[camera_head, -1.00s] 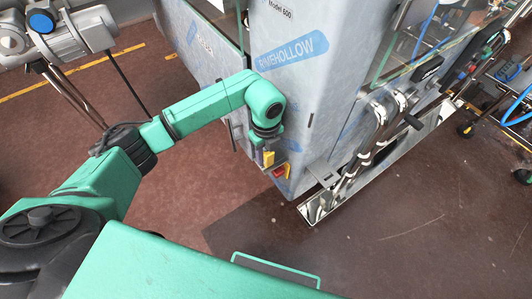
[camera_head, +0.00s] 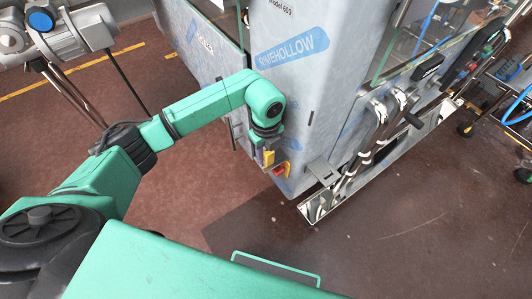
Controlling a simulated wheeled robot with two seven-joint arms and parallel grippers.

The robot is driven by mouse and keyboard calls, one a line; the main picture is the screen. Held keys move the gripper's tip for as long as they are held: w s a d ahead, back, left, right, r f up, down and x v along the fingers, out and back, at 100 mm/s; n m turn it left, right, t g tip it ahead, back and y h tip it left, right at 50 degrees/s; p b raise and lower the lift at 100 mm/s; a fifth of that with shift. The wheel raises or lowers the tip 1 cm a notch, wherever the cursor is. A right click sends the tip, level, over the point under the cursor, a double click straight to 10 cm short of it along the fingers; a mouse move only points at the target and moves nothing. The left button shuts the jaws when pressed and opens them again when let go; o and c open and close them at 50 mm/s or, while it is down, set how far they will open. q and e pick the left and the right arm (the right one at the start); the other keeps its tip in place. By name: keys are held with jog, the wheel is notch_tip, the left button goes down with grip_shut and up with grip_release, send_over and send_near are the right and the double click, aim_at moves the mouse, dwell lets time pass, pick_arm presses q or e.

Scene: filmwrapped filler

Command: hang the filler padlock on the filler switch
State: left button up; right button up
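The filler switch (camera_head: 281,169), a red part on a yellow plate, sits low on the near corner of the film-wrapped filler (camera_head: 307,110). My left gripper (camera_head: 264,157) points down just left of the switch, close to the cabinet side. A small yellow piece (camera_head: 268,158) shows at its fingertips, with a purple bit beside it; this looks like the padlock, but it is too small to tell its shackle. The fingers are mostly hidden by the wrist, and I cannot see a clear gap between padlock and switch. My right gripper is out of view.
A steel tray and bent pipes (camera_head: 375,145) stick out from the filler's right side. A grey motor unit on legs (camera_head: 75,40) stands at the upper left. A cart with blue hoses (camera_head: 510,100) is at the right. The floor in front is clear.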

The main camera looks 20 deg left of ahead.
pick_arm(q)
jog(key=o, duration=0.5)
jog(key=shift+f, duration=0.1)
notch_tip(320, 180, up, 15)
jog(key=shift+f+b, duration=0.2)
jog(key=shift+b, duration=0.2)
jog(key=shift+s+f, duration=0.1)
